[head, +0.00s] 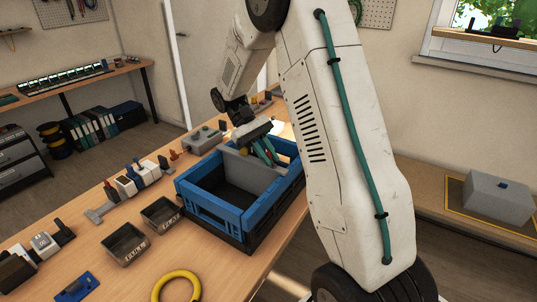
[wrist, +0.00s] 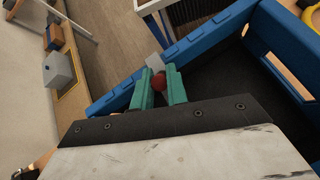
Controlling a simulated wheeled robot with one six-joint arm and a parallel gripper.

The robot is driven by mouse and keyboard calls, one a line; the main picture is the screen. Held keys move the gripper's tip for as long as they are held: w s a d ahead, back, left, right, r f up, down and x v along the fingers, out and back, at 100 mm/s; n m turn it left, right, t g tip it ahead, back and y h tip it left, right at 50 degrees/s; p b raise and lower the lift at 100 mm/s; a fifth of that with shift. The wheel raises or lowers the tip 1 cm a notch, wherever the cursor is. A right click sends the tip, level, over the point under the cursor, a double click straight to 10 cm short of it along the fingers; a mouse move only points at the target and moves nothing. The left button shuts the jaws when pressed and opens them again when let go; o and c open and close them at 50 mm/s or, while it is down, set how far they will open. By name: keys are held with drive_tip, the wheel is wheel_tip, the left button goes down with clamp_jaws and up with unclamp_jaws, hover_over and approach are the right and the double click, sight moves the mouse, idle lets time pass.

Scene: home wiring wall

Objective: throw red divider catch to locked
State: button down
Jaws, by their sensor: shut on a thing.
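A blue crate (head: 208,207) with a dark inside stands on the wooden bench, and a grey divider panel (head: 243,167) shows inside it. In the wrist view the crate's blue wall (wrist: 217,38) runs behind my fingertips. My gripper (head: 267,153) is at the far right part of the crate, fingers pointing down. In the wrist view its green fingers (wrist: 160,86) are closed around the red catch (wrist: 159,82), with a small light-grey piece (wrist: 154,62) just beyond. The catch's base is hidden, and I cannot tell its locked or unlocked position.
Two small dark trays (head: 126,243) and a yellow ring of cable (head: 177,284) lie left and front of the crate. Switch-like devices (head: 133,181) line the bench's left side. A grey box (head: 497,198) sits on the right-hand bench. Floor lies between the benches.

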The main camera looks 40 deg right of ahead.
drive_tip(key=c, duration=1.4)
unclamp_jaws()
drive_tip(key=v, duration=0.7)
drive_tip(key=shift+w+r, duration=0.25)
drive_tip(key=shift+w, duration=0.05)
